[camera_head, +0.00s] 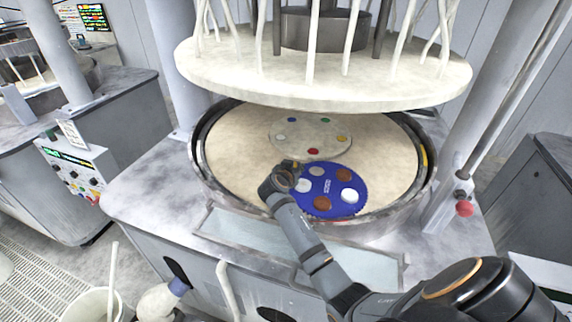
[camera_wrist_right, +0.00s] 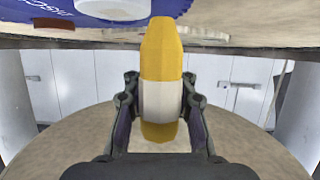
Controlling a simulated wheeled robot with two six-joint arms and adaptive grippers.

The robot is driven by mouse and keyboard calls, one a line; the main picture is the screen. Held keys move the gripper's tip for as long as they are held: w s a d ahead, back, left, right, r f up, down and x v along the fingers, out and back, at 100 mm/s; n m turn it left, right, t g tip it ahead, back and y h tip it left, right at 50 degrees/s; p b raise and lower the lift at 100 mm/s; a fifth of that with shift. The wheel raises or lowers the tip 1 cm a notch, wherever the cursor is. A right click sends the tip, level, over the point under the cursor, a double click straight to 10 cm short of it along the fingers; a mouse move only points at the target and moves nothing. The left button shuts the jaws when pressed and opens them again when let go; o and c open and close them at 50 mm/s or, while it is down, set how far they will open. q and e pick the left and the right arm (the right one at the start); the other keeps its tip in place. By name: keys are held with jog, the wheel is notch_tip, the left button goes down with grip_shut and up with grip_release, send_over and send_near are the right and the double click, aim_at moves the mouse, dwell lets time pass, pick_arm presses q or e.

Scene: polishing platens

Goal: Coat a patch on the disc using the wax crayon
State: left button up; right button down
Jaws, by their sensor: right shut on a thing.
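My right gripper (camera_head: 290,172) is shut on a wax crayon, yellow with a white band, seen best in the right wrist view (camera_wrist_right: 161,55). My left gripper is not in view.
The beige platen (camera_head: 235,150) sits inside a dark raised rim (camera_head: 200,165). A paler disc (camera_head: 300,138) with several coloured dots lies behind the blue one. A large cream plate (camera_head: 330,80) with hanging tubes overhangs the back. The platen's right side is clear.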

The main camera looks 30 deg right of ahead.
jog(key=shift+s+d+f, duration=0.3)
jog(key=shift+s+d, duration=0.15)
jog(key=shift+d, duration=0.15)
jog(key=shift+s+d, duration=0.2)
jog(key=shift+d, duration=0.1)
jog(key=shift+s+d, duration=0.15)
jog(key=shift+d, duration=0.05)
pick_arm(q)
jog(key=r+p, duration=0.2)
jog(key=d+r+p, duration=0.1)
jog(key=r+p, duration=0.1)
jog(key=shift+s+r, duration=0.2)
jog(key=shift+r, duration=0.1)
pick_arm(e)
notch_tip(320, 180, up, 6)
jog(key=shift+w+d, duration=0.15)
jog(key=shift+w, duration=0.1)
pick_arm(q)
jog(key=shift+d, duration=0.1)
pick_arm(e)
jog(key=shift+w+d+r, duration=0.1)
jog(key=shift+d, duration=0.05)
notch_tip(320, 180, up, 3)
